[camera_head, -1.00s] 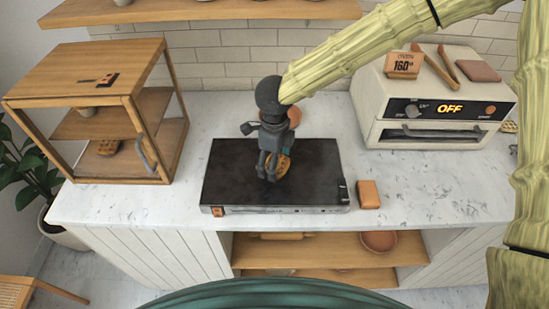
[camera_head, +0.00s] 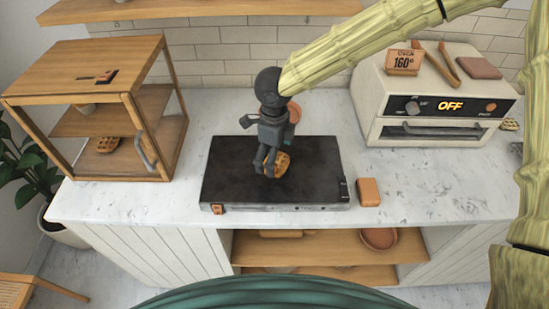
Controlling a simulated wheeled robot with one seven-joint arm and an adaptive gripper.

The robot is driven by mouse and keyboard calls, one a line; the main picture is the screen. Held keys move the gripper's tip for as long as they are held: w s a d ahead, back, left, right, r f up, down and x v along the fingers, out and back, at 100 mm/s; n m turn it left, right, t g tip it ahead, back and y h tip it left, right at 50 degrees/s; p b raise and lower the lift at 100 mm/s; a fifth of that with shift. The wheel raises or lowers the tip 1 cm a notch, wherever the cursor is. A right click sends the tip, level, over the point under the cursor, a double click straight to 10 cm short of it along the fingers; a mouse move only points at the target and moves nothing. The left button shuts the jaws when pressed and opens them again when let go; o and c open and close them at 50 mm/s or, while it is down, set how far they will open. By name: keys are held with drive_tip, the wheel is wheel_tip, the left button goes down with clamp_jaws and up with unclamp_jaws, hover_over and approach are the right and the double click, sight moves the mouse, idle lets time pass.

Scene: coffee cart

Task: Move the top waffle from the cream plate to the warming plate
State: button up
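A round golden waffle (camera_head: 282,165) lies on the black warming plate (camera_head: 226,176) in the middle of the counter. My gripper (camera_head: 265,168) points down just in front of the waffle in this view and hides its left part. Its two fingers look apart, with a narrow gap. I cannot tell whether a finger touches the waffle. Another waffle (camera_head: 510,124) shows at the far right, beside the oven and partly behind my arm. I cannot make out the cream plate there.
A wooden cabinet (camera_head: 85,70) with a waffle inside stands at the left. A white oven (camera_head: 440,95) reading OFF stands at the right. An orange block (camera_head: 369,191) sits right of the warming plate. A terracotta round object (camera_head: 294,112) is behind my gripper.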

wheel_tip(320, 180, up, 11)
drive_tip(key=b, duration=0.1)
drive_tip(key=shift+b, duration=0.3)
drive_tip(key=shift+f, duration=0.1)
idle(2.1)
